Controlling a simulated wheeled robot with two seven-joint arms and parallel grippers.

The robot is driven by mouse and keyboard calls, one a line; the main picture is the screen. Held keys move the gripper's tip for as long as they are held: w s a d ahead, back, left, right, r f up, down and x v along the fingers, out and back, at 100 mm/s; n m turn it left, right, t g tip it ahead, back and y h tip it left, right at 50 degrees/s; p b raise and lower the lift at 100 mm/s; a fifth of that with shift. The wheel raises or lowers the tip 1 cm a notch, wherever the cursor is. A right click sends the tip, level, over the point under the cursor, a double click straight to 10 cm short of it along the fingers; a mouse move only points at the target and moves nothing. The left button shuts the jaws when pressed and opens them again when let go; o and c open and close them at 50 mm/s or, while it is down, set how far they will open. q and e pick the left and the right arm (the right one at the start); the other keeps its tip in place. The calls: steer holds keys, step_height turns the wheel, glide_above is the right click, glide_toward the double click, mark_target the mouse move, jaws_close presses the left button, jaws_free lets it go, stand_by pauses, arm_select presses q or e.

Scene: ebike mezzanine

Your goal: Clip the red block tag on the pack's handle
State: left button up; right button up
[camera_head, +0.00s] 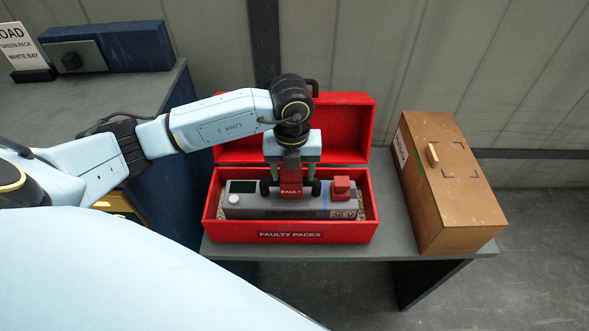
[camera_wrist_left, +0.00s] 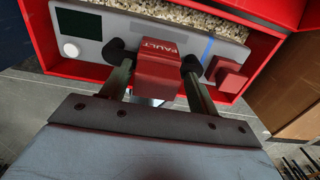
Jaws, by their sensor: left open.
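The grey pack (camera_head: 250,211) lies in the open red case, with a white round knob and dark screen at its left end. The red block tag (camera_head: 290,192), lettered FAULT, sits over the middle of the pack, where the handle itself is hidden; the tag also shows in the left wrist view (camera_wrist_left: 157,68). My left gripper (camera_head: 290,186) points down over it, open, its dark fingertips either side of the tag with small gaps visible in the left wrist view (camera_wrist_left: 153,58). I cannot tell how the tag meets the handle. My right gripper is out of view.
The red case (camera_head: 225,232), marked FAULTY PACKS, has its lid raised behind my arm. A red block (camera_head: 341,188) stands on the pack's right end. A brown box (camera_head: 445,185) stands to the right on the grey bench (camera_head: 395,230). A dark blue unit is at left.

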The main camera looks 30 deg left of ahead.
arm_select(q)
steer(key=shift+s+a+f, duration=0.3)
steer(key=shift+s+f, duration=0.05)
steer(key=shift+f, duration=0.15)
step_height(320, 180, up, 20)
steer(key=p, duration=0.5)
steer(key=shift+w+d+r+p, duration=0.2)
steer(key=shift+w+d+p, duration=0.05)
steer(key=shift+d+p, duration=0.05)
stand_by(0.6)
